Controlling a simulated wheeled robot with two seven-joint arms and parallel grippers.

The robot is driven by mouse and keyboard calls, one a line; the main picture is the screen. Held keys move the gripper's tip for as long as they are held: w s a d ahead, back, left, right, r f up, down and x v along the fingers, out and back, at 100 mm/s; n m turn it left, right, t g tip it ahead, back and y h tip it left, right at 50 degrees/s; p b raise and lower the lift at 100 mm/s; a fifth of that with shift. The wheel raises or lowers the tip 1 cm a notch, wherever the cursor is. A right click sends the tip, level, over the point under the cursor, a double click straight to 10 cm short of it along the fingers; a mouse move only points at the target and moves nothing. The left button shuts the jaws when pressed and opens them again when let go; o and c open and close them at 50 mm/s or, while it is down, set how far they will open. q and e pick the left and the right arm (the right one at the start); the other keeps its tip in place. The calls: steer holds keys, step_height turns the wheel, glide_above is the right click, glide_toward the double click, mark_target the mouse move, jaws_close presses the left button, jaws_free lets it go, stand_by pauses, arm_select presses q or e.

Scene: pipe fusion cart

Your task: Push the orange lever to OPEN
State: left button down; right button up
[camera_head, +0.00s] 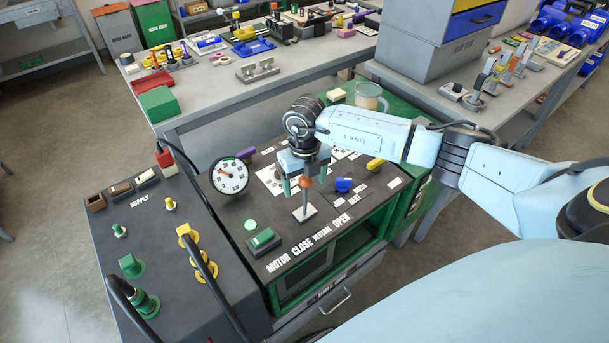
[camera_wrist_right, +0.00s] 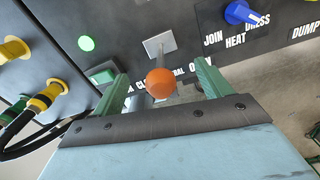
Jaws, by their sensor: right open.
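The orange lever knob (camera_head: 305,182) tops a thin metal rod on a pale base plate (camera_head: 304,214) on the dark cart panel. The lever looks about upright, behind the row of words CLOSE, NEUTRAL and OPEN (camera_head: 341,220). My right gripper (camera_head: 304,180) is open, with its green fingers either side of the knob. In the right wrist view the orange knob (camera_wrist_right: 160,82) sits between the two spread fingers (camera_wrist_right: 162,73), with a gap visible on each side. I cannot tell whether anything touches it. My left gripper is out of view.
A green button block (camera_head: 263,240), a round gauge (camera_head: 229,175) and a blue knob (camera_head: 344,185) stand on the panel near the lever. The supply unit with hoses and yellow fittings (camera_head: 188,235) is at left. A grey workbench (camera_head: 220,95) stands behind.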

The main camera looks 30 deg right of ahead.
steer(key=o, duration=0.4)
steer(key=shift+o, duration=0.2)
step_height(320, 180, up, 8)
steer(key=p, duration=0.6)
